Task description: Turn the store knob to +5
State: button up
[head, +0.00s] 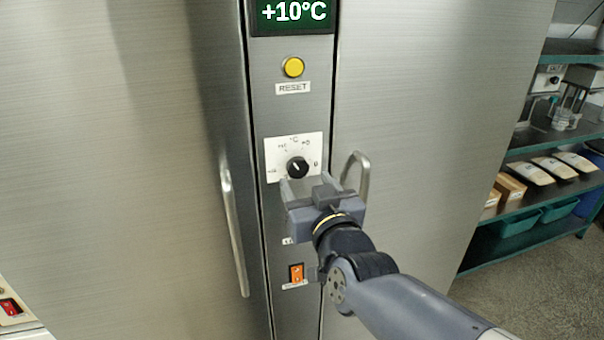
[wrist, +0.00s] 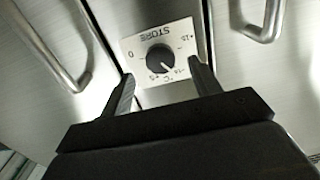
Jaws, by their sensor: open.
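The store knob (head: 297,167) is a round black dial with a white pointer line, on a white scale plate (head: 272,147) in the steel middle panel. In the head view its pointer leans to the upper left. In the wrist view the knob (wrist: 160,58) appears upside down, with the word STORE on its plate and the pointer toward the lower right. My gripper (head: 306,182) is open and empty, just in front of and slightly below the knob. In the wrist view its fingers (wrist: 160,72) stand apart on either side of the knob, not visibly touching it.
A display (head: 293,13) above reads +10°C. A yellow RESET button (head: 292,67) is above the knob and an orange switch (head: 296,272) below. Door handles (head: 235,235) (head: 357,172) flank the panel. Shelves (head: 560,140) with goods stand at the right.

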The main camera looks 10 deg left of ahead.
aim_at(299, 171)
jog(key=shift+x, duration=1.95)
jog(key=shift+c, duration=0.2)
jog(key=c, duration=0.9)
